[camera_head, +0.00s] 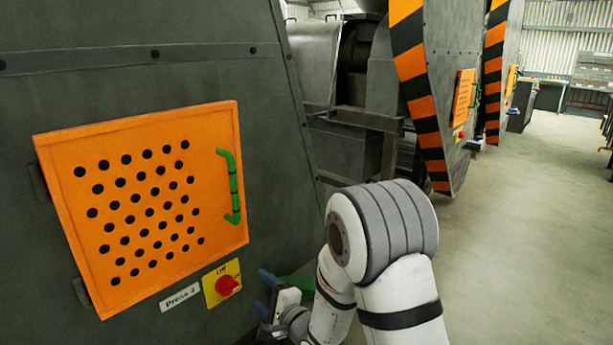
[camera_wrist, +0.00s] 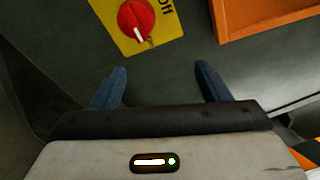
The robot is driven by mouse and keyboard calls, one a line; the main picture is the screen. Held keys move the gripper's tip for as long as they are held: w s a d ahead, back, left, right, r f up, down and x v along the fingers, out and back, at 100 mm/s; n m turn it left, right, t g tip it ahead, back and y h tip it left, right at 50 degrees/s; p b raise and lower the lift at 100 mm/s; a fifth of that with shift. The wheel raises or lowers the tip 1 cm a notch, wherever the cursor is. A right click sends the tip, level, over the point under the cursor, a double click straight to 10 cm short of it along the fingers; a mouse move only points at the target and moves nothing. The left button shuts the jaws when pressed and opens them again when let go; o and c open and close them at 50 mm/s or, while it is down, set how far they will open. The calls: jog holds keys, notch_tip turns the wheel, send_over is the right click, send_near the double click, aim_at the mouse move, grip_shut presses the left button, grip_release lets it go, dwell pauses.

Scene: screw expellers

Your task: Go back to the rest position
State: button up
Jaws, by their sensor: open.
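My gripper (camera_head: 268,297) is low in the head view, just below and right of the red rotary switch. In the wrist view my gripper (camera_wrist: 160,88) is open, with two blue fingers apart and nothing between them. The red switch (camera_head: 228,285) sits on a yellow plate marked "Off" on the grey machine wall. The red switch (camera_wrist: 136,19) also shows at the top of the wrist view, beyond the fingers and apart from them. My white and grey arm reaches up from the bottom of the head view and bends towards the machine.
An orange perforated door (camera_head: 150,205) with a green handle (camera_head: 231,188) is shut on the machine. A "Press 4" label (camera_head: 180,298) sits below it. Striped guards (camera_head: 415,80) stand farther back. The concrete floor (camera_head: 530,220) at right is clear.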

jog(key=s+d+r+n+g+h+p, duration=0.35)
jog(key=d+r+n+h+p, duration=0.45)
jog(key=d+r, duration=0.95)
jog(key=s+d+r+n+g+h+p, duration=0.1)
jog(key=s+d+r+g+p, duration=0.1)
jog(key=s, duration=0.5)
jog(key=s+d+r+n+g+h+p, duration=0.1)
jog(key=s+d+r+n+g+p, duration=0.1)
jog(key=s, duration=0.5)
jog(key=s+d+r+n+g+h+p, duration=0.1)
jog(key=s+d+r+n+g+p, duration=0.1)
jog(key=s+d+r+p, duration=0.2)
jog(key=s+d, duration=0.1)
jog(key=s, duration=0.2)
jog(key=shift+s+d+r+h, duration=0.3)
jog(key=shift+s+r+h, duration=0.1)
jog(key=shift+g, duration=0.25)
